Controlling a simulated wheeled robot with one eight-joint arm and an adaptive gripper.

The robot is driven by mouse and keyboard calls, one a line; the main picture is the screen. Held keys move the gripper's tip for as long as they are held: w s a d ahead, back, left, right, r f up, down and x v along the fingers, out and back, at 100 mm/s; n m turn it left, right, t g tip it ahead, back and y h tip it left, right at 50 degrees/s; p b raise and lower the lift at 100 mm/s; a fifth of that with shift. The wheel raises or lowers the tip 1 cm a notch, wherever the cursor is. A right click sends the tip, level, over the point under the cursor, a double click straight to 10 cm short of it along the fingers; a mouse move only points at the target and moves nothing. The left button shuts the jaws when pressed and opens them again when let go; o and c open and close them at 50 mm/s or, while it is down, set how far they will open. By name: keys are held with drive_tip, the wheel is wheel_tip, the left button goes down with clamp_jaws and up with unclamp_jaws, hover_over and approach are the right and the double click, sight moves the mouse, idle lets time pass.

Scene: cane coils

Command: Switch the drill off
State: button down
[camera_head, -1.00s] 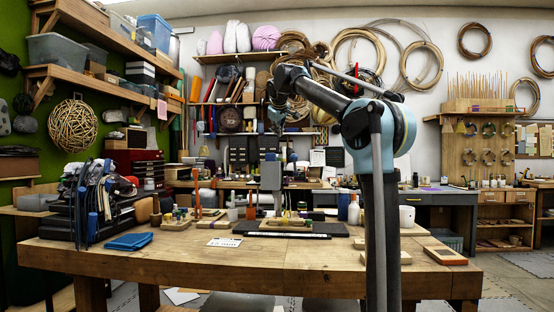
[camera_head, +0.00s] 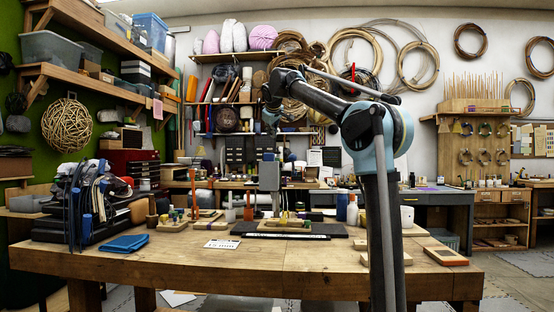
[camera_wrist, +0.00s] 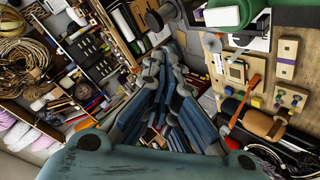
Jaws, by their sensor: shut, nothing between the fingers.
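A grey upright box-shaped machine (camera_head: 269,177), which looks like the bench drill, stands at the middle of the wooden workbench. Its switch is too small to make out. My gripper (camera_wrist: 168,62) is shut and empty, its fingers meeting in the middle of the wrist view. In the head view my arm reaches left over the bench, and its end hangs above the machine, apart from it as far as I can tell.
The workbench (camera_head: 200,268) holds a black mat (camera_head: 325,228), a blue cloth (camera_head: 125,243), a white card (camera_head: 222,243) and a wooden-framed tile (camera_head: 446,256). Small tools and bottles crowd its back. The front middle is clear. Shelves and cane coils (camera_head: 418,63) fill the wall behind.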

drive_tip(key=shift+w+f, duration=0.2)
drive_tip(key=shift+f, duration=0.8)
drive_tip(key=shift+w+f, duration=0.15)
drive_tip(key=shift+f, duration=0.9)
drive_tip(key=shift+w+f, duration=0.2)
drive_tip(key=shift+f, duration=0.8)
drive_tip(key=shift+f, duration=0.1)
drive_tip(key=shift+f, duration=0.3)
drive_tip(key=shift+w+f, duration=0.1)
drive_tip(key=shift+f, duration=0.25)
drive_tip(key=shift+r, duration=0.1)
drive_tip(key=shift+r, duration=0.7)
drive_tip(key=shift+s+r, duration=0.2)
drive_tip(key=shift+r, duration=0.65)
drive_tip(key=shift+s+r, duration=0.2)
drive_tip(key=shift+r, duration=0.6)
drive_tip(key=shift+s+r, duration=0.2)
drive_tip(key=shift+r, duration=0.65)
